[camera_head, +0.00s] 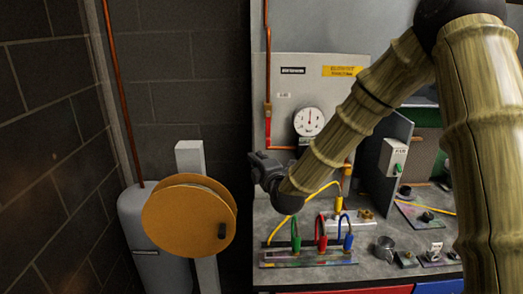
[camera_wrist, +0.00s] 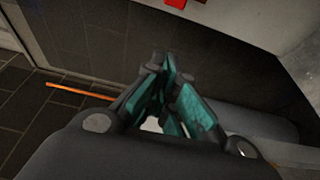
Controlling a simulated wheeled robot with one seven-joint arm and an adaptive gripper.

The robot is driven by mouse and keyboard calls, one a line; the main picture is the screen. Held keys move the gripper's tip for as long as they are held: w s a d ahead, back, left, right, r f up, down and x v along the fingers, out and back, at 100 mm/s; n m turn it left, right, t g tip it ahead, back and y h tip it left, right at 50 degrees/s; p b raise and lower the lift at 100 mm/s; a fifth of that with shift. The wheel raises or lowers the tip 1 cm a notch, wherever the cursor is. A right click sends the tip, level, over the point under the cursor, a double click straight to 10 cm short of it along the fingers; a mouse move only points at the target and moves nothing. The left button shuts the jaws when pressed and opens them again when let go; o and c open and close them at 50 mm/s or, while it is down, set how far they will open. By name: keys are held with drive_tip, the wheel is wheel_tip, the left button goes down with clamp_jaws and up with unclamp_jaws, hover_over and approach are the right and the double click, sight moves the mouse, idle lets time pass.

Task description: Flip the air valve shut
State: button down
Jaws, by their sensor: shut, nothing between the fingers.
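A small red part, which looks like the air valve's lever (camera_head: 267,109), sits on the vertical orange pipe at the left of the grey panel. It looks upright, in line with the pipe. My gripper (camera_head: 257,164) is below it, in front of the dark wall at the panel's lower left edge, and appears apart from the lever. In the wrist view its teal fingers (camera_wrist: 168,85) are shut with nothing held. A red piece (camera_wrist: 174,3) is cut off at that view's top edge; I cannot tell whether it is the lever.
A round gauge (camera_head: 309,122) is on the panel, right of the pipe. A yellow-orange reel (camera_head: 189,221) and a grey tank (camera_head: 160,268) stand at the left. Colored cable plugs (camera_head: 321,236) and a metal cup (camera_head: 384,245) are on the bench. Dark wall space lies left of the panel.

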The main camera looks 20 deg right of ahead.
sight(268, 129)
drive_tip(key=w+d+p, duration=0.3)
drive_tip(key=w+p, duration=0.3)
drive_tip(key=w, duration=0.2)
drive_tip(key=shift+w+d, duration=0.15)
drive_tip(key=shift+d, duration=0.1)
idle(0.4)
drive_tip(key=shift+d, duration=0.1)
